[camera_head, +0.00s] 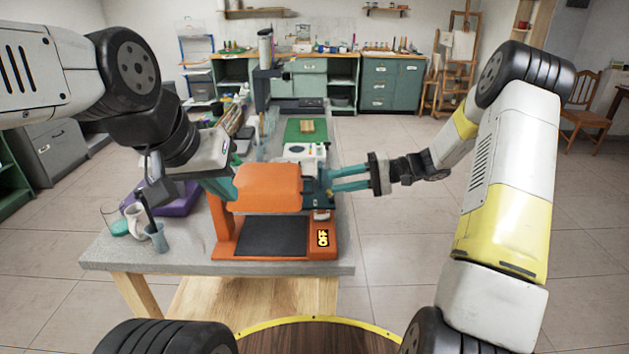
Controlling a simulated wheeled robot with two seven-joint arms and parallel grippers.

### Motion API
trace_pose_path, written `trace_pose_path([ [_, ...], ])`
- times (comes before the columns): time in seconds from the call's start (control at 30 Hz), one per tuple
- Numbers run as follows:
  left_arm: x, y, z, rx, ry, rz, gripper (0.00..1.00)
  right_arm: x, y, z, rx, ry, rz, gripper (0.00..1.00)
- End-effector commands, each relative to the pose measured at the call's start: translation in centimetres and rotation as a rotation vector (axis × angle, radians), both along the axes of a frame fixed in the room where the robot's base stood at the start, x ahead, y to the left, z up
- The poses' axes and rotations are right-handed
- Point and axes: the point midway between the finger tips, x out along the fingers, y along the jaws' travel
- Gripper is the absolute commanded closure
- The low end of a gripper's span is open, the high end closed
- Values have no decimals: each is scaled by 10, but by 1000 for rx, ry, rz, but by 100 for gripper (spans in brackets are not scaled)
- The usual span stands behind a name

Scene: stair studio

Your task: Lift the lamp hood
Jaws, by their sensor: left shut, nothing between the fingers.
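The orange lamp hood (268,187) sits above an orange base (225,237) with a dark flat plate and an OFF display, near the table's front edge. The hood stands clear above the plate. My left gripper (228,186) is shut and empty, with its teal fingers at the hood's left side; whether they touch it I cannot tell. My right gripper (332,180) comes in from the right with its two teal fingers apart. Its tips are just right of the hood, and nothing shows between them.
A glass (114,219), a white jug (135,220) and a blue-grey cup (157,238) stand on the table's left, near a purple item (178,200). A white device (304,153) and a green mat (292,130) lie behind the hood. The floor right of the table is clear.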

Motion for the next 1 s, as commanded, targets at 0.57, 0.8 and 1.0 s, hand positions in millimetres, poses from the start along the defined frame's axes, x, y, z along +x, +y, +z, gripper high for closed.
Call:
trace_pose_path([
  [0.57,0,0,0,0,0,0,100,-1,71,-15,-2,1,4,69],
  [0.8,0,0,0,0,0,0,100,-1,72,-15,-3,1,3,69],
  [1.0,0,0,0,0,0,0,100,-1,71,-15,-3,2,3,100],
])
